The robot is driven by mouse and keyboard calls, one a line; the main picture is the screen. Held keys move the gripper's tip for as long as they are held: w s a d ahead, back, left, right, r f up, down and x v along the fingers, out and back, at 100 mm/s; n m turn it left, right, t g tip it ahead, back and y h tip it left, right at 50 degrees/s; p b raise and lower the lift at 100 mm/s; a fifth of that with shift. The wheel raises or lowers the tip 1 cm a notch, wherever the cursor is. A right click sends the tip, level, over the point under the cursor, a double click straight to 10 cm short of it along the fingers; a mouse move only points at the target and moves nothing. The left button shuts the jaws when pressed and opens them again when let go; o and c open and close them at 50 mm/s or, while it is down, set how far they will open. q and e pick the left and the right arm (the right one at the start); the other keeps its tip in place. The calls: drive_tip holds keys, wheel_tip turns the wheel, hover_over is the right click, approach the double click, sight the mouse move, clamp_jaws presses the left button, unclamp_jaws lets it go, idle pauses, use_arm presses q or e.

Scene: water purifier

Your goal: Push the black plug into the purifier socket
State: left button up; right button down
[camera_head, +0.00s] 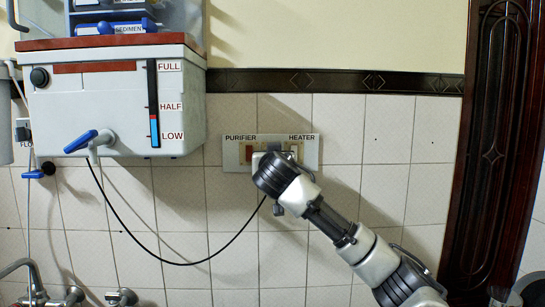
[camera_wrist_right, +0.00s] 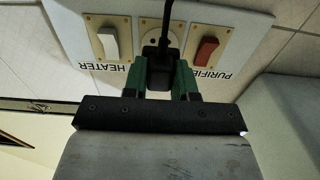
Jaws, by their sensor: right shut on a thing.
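The black plug (camera_wrist_right: 160,65) is held between the green fingers of my right gripper (camera_wrist_right: 161,74) in the right wrist view. It lies over the round white purifier socket (camera_wrist_right: 150,34), between two switches. I cannot tell whether its pins are inside. In the head view my right gripper (camera_head: 268,157) is at the white switch panel (camera_head: 231,156) and hides the plug and socket. The plug's black cable (camera_head: 190,263) sags from the white water purifier (camera_head: 110,110) to the gripper. My left gripper is not in view.
The red switch (camera_wrist_right: 206,51) is labelled PURIFIER and the white switch (camera_wrist_right: 108,43) HEATER. The purifier's blue-handled tap (camera_head: 82,141) juts out left of the panel. A metal faucet (camera_head: 35,285) is at lower left, a dark wooden door frame (camera_head: 490,150) at right.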

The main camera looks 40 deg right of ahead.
drive_tip(key=shift+x, duration=0.8)
idle(1.9)
drive_tip(key=shift+w+d, duration=0.35)
drive_tip(key=shift+w, duration=0.1)
idle(0.4)
drive_tip(key=c, duration=0.8)
unclamp_jaws()
drive_tip(key=shift+s+a, duration=0.1)
